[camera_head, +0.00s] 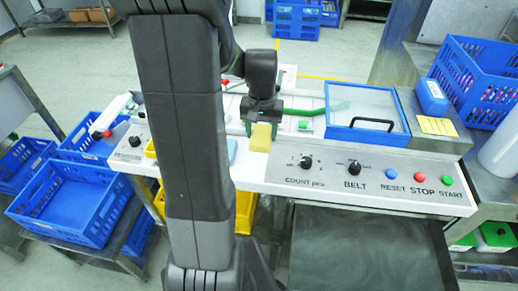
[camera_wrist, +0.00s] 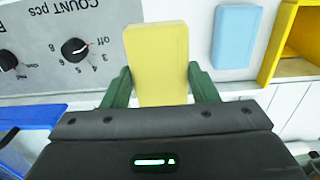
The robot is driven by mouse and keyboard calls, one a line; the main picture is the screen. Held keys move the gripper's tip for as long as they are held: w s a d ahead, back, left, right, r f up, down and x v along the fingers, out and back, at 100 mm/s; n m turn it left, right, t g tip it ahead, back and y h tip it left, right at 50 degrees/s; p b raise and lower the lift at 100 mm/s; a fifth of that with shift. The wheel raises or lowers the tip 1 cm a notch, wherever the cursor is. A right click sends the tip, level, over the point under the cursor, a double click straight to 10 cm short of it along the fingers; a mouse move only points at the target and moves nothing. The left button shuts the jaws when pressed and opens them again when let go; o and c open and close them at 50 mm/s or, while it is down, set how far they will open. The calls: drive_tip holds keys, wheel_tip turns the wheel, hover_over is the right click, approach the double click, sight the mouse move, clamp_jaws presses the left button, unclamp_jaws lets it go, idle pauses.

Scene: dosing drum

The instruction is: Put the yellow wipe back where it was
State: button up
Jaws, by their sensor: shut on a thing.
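The yellow wipe (camera_head: 261,138) is a small yellow block-shaped pad. My gripper (camera_head: 262,124) is shut on it, above the white panel of the machine, left of the COUNT knob. In the wrist view the yellow wipe (camera_wrist: 157,62) stands out between the two green fingers of my gripper (camera_wrist: 158,88). A gap between the wipe and the panel cannot be judged. A light blue wipe (camera_wrist: 236,37) lies on the white panel beside it; it also shows in the head view (camera_head: 232,150), partly hidden by my arm.
The control panel has a COUNT knob (camera_head: 305,162), a BELT knob (camera_head: 354,167) and coloured buttons. A blue-framed clear lid (camera_head: 366,108) is at the back right. A yellow bin (camera_wrist: 292,42) stands beside the blue wipe. Blue crates (camera_head: 72,205) are at the left.

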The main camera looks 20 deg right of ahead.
sight(261, 134)
wheel_tip(261, 134, down, 8)
drive_tip(key=shift+r, duration=0.25)
drive_tip(key=shift+f, duration=0.1)
drive_tip(key=o, duration=1)
wheel_tip(261, 134, up, 12)
drive_tip(key=shift+r, duration=0.15)
